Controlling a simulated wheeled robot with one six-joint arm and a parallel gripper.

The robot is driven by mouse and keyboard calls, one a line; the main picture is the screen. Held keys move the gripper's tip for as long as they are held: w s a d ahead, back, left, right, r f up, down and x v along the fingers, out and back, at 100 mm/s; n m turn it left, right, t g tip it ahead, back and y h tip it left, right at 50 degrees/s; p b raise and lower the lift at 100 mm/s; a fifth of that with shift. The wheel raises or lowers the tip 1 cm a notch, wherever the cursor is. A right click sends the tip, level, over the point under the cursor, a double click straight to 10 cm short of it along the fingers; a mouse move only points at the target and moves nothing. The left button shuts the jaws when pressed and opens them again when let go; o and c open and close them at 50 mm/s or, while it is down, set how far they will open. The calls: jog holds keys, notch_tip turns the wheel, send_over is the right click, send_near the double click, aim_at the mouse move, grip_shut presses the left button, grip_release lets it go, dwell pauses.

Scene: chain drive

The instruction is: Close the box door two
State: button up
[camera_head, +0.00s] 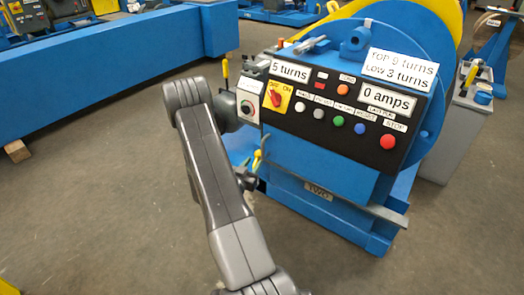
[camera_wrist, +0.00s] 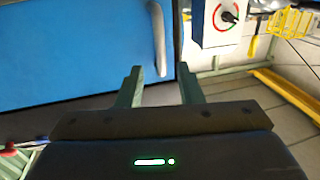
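The blue machine marked TWO (camera_head: 318,190) stands right of centre in the head view. In the wrist view a flat blue panel (camera_wrist: 85,50) with a grey bar handle (camera_wrist: 159,38) fills the upper left; it looks like the box door. I cannot tell how far open it is. My gripper (camera_wrist: 160,71) is open and empty. In the head view my arm runs up to the machine's left side, and the gripper is hidden there.
A control panel (camera_head: 336,110) with buttons fronts the machine. A small grey dial box (camera_head: 248,100) is at its left and also shows in the wrist view (camera_wrist: 216,24). A yellow bar (camera_wrist: 288,95) lies right on the tiled floor. Open floor (camera_head: 95,190) lies left of my arm.

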aim_at(262, 150)
jog(key=b+x, duration=0.1)
jog(key=x, duration=0.8)
jog(key=shift+w, duration=0.2)
grip_shut()
